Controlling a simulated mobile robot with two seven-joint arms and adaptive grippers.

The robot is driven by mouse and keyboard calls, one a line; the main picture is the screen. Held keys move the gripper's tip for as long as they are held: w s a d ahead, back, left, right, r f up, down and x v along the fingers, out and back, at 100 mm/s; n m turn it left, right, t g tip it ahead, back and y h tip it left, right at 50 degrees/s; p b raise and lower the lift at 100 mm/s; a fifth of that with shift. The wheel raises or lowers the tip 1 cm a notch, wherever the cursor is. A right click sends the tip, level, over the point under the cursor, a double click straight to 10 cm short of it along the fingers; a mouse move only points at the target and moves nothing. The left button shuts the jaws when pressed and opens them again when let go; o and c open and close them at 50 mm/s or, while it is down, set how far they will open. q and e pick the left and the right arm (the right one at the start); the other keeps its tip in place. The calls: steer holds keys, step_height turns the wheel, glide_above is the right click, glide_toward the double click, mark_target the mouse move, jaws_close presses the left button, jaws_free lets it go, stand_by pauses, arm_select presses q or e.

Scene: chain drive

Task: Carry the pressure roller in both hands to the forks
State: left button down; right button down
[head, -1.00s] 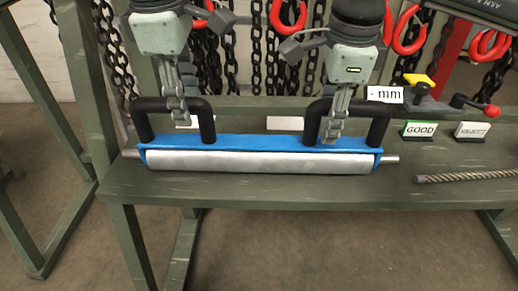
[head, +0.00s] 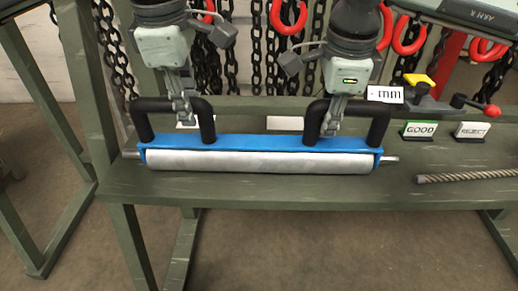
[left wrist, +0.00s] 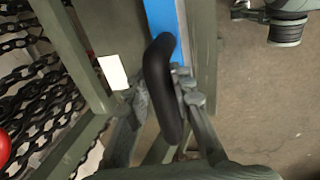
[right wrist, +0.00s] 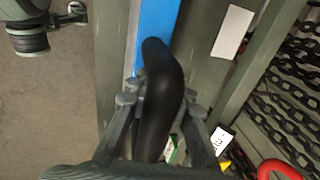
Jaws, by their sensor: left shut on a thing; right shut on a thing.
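The pressure roller (head: 258,162) is a long pale grey cylinder under a blue frame (head: 262,142), with two black handles and a steel shaft end at each side. It rests along the front of the green bench. My left gripper (head: 184,120) is shut on the left black handle (head: 206,122), which also shows between its fingers in the left wrist view (left wrist: 160,85). My right gripper (head: 329,128) is shut on the right black handle (head: 380,122), also between its fingers in the right wrist view (right wrist: 160,95). The forks cannot be made out.
Black chains (head: 257,60) and red hooks (head: 287,18) hang behind the bench (head: 300,190). To the right stand GOOD (head: 419,130) and REJECT (head: 471,131) signs, a clamp with a red knob (head: 492,111), and a twisted rod (head: 465,176).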

stand_by(0.3)
